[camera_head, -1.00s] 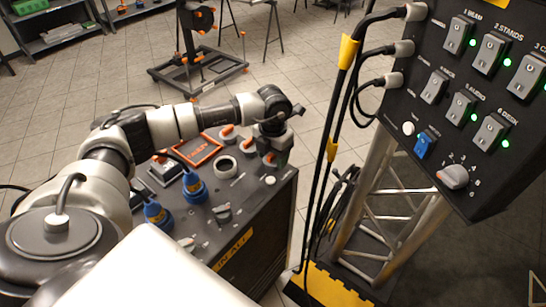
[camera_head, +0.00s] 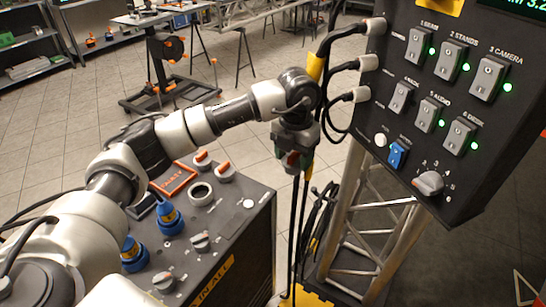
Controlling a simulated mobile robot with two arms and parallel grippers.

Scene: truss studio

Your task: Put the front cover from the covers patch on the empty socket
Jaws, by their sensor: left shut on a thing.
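My left gripper (camera_head: 294,160) is shut on a small cover, of which only a reddish-orange bit shows between the fingers. The fingers hide most of it. Two grey covers with orange tabs, a rear one (camera_head: 203,160) and a nearer one (camera_head: 225,172), sit at the back of the cart top. A pale ring with a dark middle (camera_head: 200,194) lies in front of them; I cannot tell whether it is the empty socket. My right gripper is not in view.
The dark cart (camera_head: 236,238) also carries blue connectors (camera_head: 171,218), grey knobs (camera_head: 200,242) and an orange-framed panel (camera_head: 178,180). A black switch panel (camera_head: 440,165) with green lights stands on a truss at right. Black cables (camera_head: 333,115) hang from its left side.

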